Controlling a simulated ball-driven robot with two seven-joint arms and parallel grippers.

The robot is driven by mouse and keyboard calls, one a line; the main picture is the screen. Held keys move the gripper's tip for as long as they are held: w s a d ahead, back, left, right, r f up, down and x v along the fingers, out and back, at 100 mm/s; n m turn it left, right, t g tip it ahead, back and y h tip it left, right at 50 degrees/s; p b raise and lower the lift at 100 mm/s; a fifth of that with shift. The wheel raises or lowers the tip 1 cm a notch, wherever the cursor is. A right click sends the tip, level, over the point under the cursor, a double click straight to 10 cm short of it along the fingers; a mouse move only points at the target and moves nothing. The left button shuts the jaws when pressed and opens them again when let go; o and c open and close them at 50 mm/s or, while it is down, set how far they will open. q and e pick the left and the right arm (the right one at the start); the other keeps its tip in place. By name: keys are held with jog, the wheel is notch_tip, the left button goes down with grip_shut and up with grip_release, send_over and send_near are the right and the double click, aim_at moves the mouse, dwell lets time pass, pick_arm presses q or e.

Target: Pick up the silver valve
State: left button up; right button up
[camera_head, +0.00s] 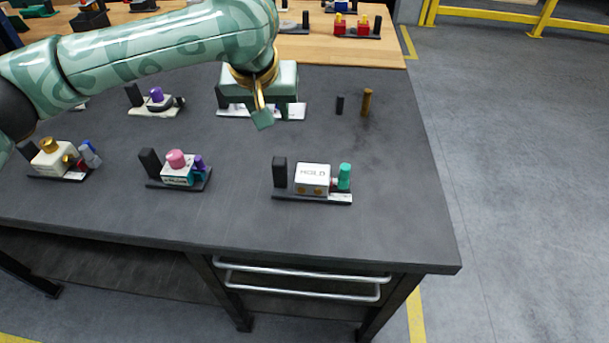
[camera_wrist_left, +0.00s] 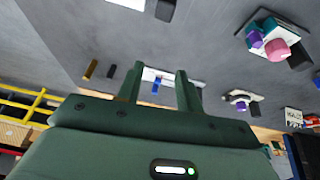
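My left gripper (camera_head: 277,114) reaches down over a fixture on a white plate (camera_head: 297,113) at the back of the dark table. In the left wrist view its two fingers (camera_wrist_left: 159,69) stand apart. A small blue part (camera_wrist_left: 157,84) on the white plate shows in the gap beyond them, and nothing is visibly held. The gripper hides much of this fixture in the head view. I cannot tell which part is the silver valve. A silvery-white block marked HOLD (camera_head: 313,178), with a green knob (camera_head: 344,175), stands nearer the front. My right gripper is not in view.
Fixtures with a pink knob (camera_head: 176,158), a gold knob (camera_head: 48,144) and a purple knob (camera_head: 156,94) stand to the left. A black peg (camera_head: 340,105) and a brass peg (camera_head: 367,101) stand right of the gripper. The front right of the table is clear.

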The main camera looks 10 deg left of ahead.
aim_at(279, 160)
pick_arm(q)
jog(key=shift+m+g, duration=0.3)
jog(key=shift+g, duration=0.4)
jog(key=f, duration=0.2)
jog(key=s+f, duration=0.1)
jog(key=f, duration=0.2)
jog(key=d+f, duration=0.1)
jog(key=f, duration=0.1)
jog(key=shift+s+f, duration=0.3)
jog(key=shift+f, duration=0.05)
jog(key=x, duration=0.5)
jog(key=shift+s+f, duration=0.3)
jog(key=shift+f, duration=0.15)
jog(key=shift+r, duration=0.1)
grip_shut()
